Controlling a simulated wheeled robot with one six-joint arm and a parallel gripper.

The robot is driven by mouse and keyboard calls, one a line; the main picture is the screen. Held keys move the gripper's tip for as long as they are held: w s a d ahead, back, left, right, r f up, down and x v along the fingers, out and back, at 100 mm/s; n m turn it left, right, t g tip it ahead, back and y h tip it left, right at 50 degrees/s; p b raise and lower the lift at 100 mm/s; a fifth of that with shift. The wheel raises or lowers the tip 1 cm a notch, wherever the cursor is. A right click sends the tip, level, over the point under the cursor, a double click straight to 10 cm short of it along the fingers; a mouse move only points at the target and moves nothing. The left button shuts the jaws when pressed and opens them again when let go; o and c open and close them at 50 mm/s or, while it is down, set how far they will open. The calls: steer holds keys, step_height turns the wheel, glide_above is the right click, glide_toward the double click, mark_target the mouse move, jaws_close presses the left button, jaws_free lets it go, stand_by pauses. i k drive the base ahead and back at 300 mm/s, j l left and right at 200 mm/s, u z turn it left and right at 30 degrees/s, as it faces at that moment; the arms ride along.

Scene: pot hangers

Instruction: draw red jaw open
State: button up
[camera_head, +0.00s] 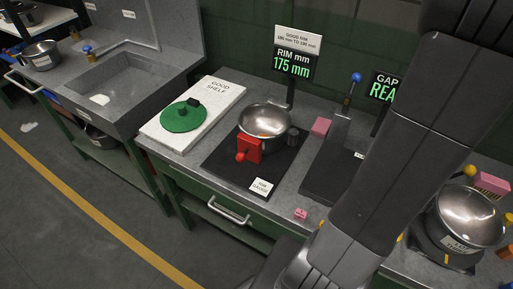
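The red jaw (248,150) stands at the front of a rim gauge, a black plate (225,165) on the grey bench. It is close against the near side of a steel pot (265,122); I cannot tell whether they touch. A dark grey block (292,134) is at the pot's right side. The gauge's display (292,64) reads "RIM mm 175 mm" below a sign about good rim sizes. My dark arm crosses the right half of the picture. My gripper does not show.
A white "GOOD SHELF" board (215,97) with a green lid (181,117) lies left of the gauge. A sink (120,85) is further left. A second black fixture (318,178) and a pot on a stand (468,218) are at right. A small pink block (300,214) lies near the bench edge.

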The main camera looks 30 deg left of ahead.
mark_target(249, 147)
steer(key=k+u, duration=0.15)
steer(key=u, duration=0.25)
steer(key=k+j+u, duration=0.1)
steer(key=u, duration=0.35)
steer(key=k+j+u, duration=0.1)
steer(key=u, duration=0.3)
